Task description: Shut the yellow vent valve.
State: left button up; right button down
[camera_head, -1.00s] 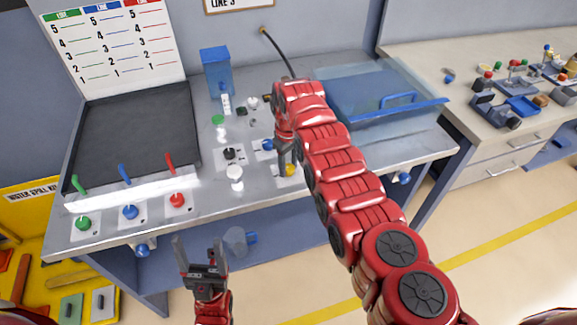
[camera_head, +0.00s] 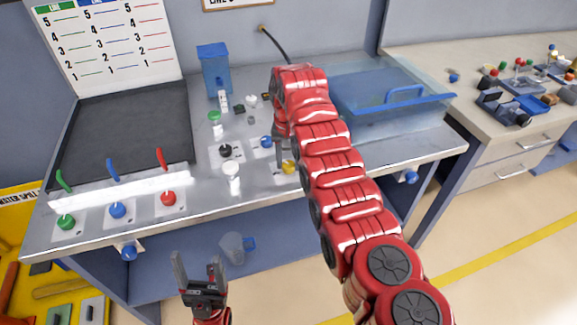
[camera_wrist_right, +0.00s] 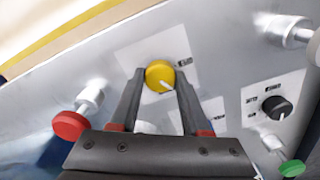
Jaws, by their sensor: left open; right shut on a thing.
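The yellow vent valve (camera_head: 289,167) is a round knob on a pale plate near the front of the bench in the head view, partly hidden by my right gripper (camera_head: 282,155). In the right wrist view the yellow knob (camera_wrist_right: 158,74) sits between the two dark fingers of my right gripper (camera_wrist_right: 160,76), which is shut on it. A white pointer mark on the knob slants toward the lower right of that view. My left gripper (camera_head: 198,270) is open and empty, low in front of the bench, apart from everything.
Close by are a blue knob (camera_head: 266,142), a black knob (camera_head: 225,151) and a white cylinder (camera_head: 232,172). Green (camera_head: 66,222), blue (camera_head: 118,210) and red (camera_head: 168,198) knobs line the front left. A clear blue-tinted bin (camera_head: 385,95) stands right of my right arm.

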jog(key=m+b, duration=0.1)
jog(key=m, duration=0.1)
jog(key=shift+f+m, duration=0.1)
jog(key=shift+m, duration=0.2)
jog(key=shift+m+b, duration=0.65)
jog(key=shift+m, duration=0.75)
jog(key=shift+c, duration=1.9)
grip_release()
